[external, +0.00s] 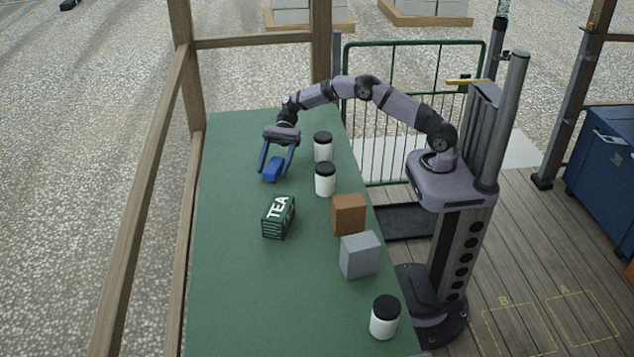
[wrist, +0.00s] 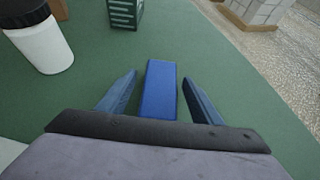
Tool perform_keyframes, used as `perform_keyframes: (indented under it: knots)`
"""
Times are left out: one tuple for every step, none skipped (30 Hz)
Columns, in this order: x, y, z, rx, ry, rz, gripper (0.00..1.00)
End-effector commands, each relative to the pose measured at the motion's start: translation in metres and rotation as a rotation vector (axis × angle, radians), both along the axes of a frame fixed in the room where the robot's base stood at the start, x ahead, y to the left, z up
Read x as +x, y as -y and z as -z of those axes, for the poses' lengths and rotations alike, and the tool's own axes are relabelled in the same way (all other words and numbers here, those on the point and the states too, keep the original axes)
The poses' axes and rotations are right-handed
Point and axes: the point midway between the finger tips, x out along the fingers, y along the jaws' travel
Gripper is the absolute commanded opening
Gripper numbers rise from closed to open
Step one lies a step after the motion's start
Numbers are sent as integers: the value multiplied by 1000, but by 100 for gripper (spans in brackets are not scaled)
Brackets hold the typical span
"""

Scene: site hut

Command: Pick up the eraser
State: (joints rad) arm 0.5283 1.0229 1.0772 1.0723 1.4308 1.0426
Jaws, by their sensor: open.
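A blue block, which looks like the eraser (external: 272,170), lies on the green table near its far end. In the wrist view the blue eraser (wrist: 160,90) is between my two fingers, with a gap on each side. My gripper (external: 274,174) points down over the eraser and is open. In the wrist view my gripper (wrist: 160,88) has its fingers apart, one on each side of the eraser. I cannot tell the exact height of the fingertips above the table.
Two white jars with black lids (external: 323,147) (external: 325,180) stand right of my gripper. A green TEA box (external: 279,217), a brown block (external: 349,215), a grey block (external: 360,256) and another jar (external: 385,318) stand nearer the camera. The table's (external: 225,270) left side is clear.

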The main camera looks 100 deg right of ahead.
Motion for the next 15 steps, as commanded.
perform_keyframes:
  knots:
    - [0, 0, 0, 0, 0, 0, 52]
    - [0, 0, 0, 0, 0, 0, 45]
    - [0, 0, 0, 0, 0, 0, 36]
    - [0, 0, 0, 0, 0, 0, 28]
    - [0, 0, 0, 0, 0, 0, 21]
    - [0, 0, 0, 0, 0, 0, 15]
    - [0, 0, 0, 0, 0, 0, 15]
    - [0, 0, 0, 0, 0, 0, 15]
    - [0, 0, 0, 0, 0, 0, 15]
    - [0, 0, 0, 0, 0, 0, 15]
    - [0, 0, 0, 0, 0, 0, 15]
    - [0, 0, 0, 0, 0, 0, 15]
    - [0, 0, 0, 0, 0, 0, 15]
    - [0, 0, -1, 0, 0, 0, 15]
    - [0, 0, -2, -1, 1, 0, 15]
